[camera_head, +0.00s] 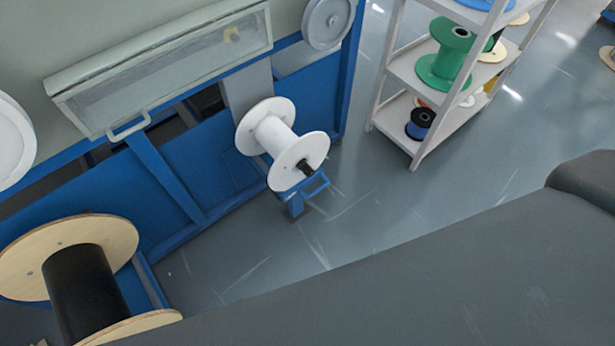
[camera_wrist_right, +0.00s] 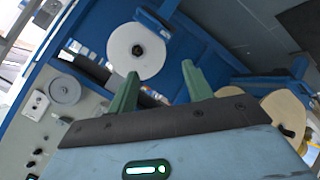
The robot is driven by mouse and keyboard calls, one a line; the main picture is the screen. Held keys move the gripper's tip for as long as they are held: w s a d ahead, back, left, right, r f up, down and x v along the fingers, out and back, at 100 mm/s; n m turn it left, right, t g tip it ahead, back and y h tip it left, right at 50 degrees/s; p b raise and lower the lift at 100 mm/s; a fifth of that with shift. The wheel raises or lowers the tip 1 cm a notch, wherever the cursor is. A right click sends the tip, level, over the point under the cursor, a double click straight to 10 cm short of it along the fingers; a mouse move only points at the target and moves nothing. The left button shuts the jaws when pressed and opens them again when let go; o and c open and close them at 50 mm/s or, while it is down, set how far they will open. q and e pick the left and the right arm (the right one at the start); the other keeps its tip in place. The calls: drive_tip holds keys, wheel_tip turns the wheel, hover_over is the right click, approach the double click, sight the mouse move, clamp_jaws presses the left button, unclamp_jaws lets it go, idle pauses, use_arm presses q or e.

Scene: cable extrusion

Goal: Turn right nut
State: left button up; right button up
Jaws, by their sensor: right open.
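A white spool (camera_head: 279,140) sits on the blue machine in the head view, with a black nut (camera_head: 306,167) at the centre of its near flange. In the right wrist view the spool's white flange (camera_wrist_right: 122,38) faces me, and the dark nut (camera_wrist_right: 138,50) is at its middle. My right gripper (camera_wrist_right: 160,69) has two green fingers spread apart with nothing between them. In the wrist picture the fingertips lie just below and to the right of the flange, and I see no contact with the nut. My left gripper is in neither view.
A wooden-flanged spool with a black core (camera_head: 80,290) stands at the lower left. A shelf (camera_head: 408,68) with a green spool (camera_head: 447,57) and other spools stands at the upper right. Grey floor (camera_head: 350,215) is open between machine and shelf.

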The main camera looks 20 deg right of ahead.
drive_tip(key=w+f+n+t+y+b, duration=0.1)
drive_tip(key=w+f+n+t+b, duration=0.45)
drive_tip(key=w+n+b, duration=0.75)
drive_tip(key=n+y+b, duration=0.4)
drive_tip(key=n+b, duration=0.4)
drive_tip(key=n, duration=0.3)
approach(312, 174)
drive_tip(key=x, duration=0.2)
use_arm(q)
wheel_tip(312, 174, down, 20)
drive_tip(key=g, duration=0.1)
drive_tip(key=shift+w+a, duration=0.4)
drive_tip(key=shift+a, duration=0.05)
use_arm(e)
drive_tip(key=shift+w+a+f+t, duration=0.15)
drive_tip(key=shift+a+t, duration=0.05)
drive_tip(key=shift+t, duration=0.05)
drive_tip(key=shift+b+x, duration=0.7)
drive_tip(key=shift+x, duration=3.1)
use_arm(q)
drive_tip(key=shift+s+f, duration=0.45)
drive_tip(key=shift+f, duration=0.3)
use_arm(e)
drive_tip(key=shift+f, duration=0.1)
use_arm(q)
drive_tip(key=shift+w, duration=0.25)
use_arm(e)
drive_tip(key=c, duration=1)
